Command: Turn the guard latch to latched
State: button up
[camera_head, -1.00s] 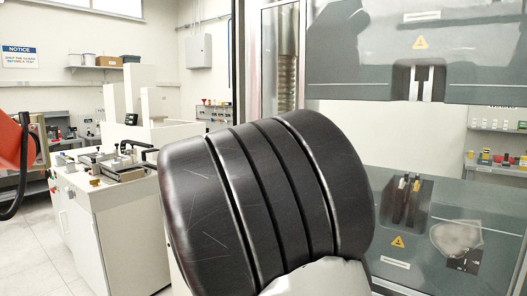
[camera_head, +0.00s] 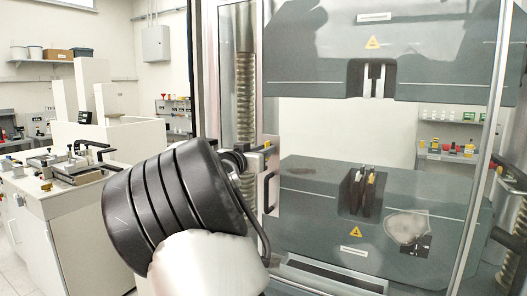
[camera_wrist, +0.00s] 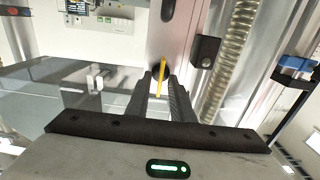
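The guard latch shows in the wrist view as a thin yellow lever (camera_wrist: 163,80) on a silver upright of the machine's guard. My gripper (camera_wrist: 161,78) has its two dark fingers on either side of the lever, with a visible gap between them. I cannot tell whether either finger touches it. In the head view a small yellow part (camera_head: 267,143), likely the latch, sits at the top of a metal plate beside the guard's upright. My arm covers the area left of it, and my gripper's fingers cannot be made out there.
The testing machine has dark upper (camera_head: 420,50) and lower (camera_head: 310,185) housings, with a ribbed column (camera_head: 245,85) at left. A black handle (camera_head: 267,190) stands near the latch. A white bench (camera_head: 70,215) with fixtures is at left. A black bracket (camera_wrist: 206,51) is close right of my fingers.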

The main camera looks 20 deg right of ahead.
grip_shut()
jog(key=shift+f+b, duration=0.2)
jog(key=shift+b, duration=0.35)
jog(key=n+b, duration=0.4)
jog(key=n, duration=0.4)
jog(key=n+b, duration=0.5)
jog(key=n, duration=0.4)
jog(key=shift+w+a+f+n, duration=0.15)
jog(key=shift+w+a+n, duration=0.05)
jog(key=shift+n, duration=0.4)
jog(key=shift+o, duration=0.7)
grip_release()
